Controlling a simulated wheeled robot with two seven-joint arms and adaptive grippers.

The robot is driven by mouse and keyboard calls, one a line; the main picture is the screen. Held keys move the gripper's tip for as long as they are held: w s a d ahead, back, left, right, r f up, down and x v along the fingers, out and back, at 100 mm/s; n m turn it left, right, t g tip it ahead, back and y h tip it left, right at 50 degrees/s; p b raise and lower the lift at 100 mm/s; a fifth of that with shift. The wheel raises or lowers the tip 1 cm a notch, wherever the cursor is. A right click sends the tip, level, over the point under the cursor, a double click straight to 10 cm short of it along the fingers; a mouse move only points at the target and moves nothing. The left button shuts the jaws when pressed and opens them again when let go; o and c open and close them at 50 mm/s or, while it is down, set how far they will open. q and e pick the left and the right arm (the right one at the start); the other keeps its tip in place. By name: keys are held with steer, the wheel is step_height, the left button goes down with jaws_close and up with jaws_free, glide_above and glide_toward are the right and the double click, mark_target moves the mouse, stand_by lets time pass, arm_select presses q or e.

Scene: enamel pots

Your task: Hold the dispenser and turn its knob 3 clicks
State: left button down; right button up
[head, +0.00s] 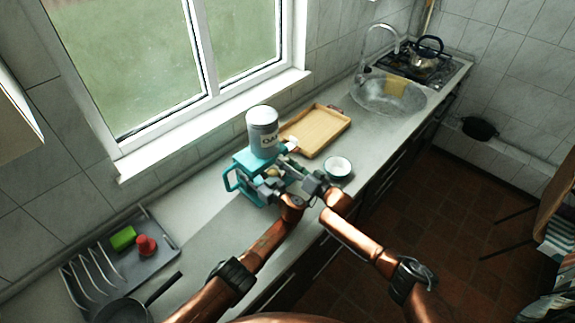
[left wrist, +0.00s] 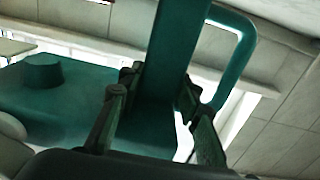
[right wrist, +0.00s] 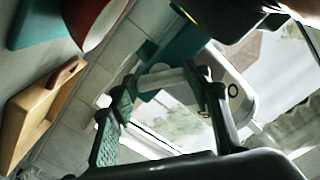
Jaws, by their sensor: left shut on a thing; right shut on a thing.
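The dispenser is a teal stand (head: 243,183) with a white canister (head: 262,128) upright on top, on the counter. My left gripper (head: 276,185) is at its front; in the left wrist view the fingers (left wrist: 158,90) are shut on a teal upright (left wrist: 176,45) of the stand. My right gripper (head: 303,176) is beside it at the right. In the right wrist view its fingers (right wrist: 160,95) are around a pale bar (right wrist: 165,78), which seems to be the knob. The fingers hide part of it, and its angle is hard to read.
A wooden tray (head: 318,133) lies behind the dispenser, and a small white bowl (head: 338,166) stands right of my right gripper. A dish rack (head: 165,243) with a green and a red item is at the left, by a dark pan (head: 122,310). A sink (head: 390,98) is beyond.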

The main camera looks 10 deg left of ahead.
steer(key=shift+f, duration=0.15)
steer(key=o, duration=1.2)
steer(key=shift+c, duration=0.2)
steer(key=shift+s+d, duration=0.1)
steer(key=v, duration=1.1)
steer(key=shift+s+d, duration=0.3)
steer(key=shift+c, duration=0.6)
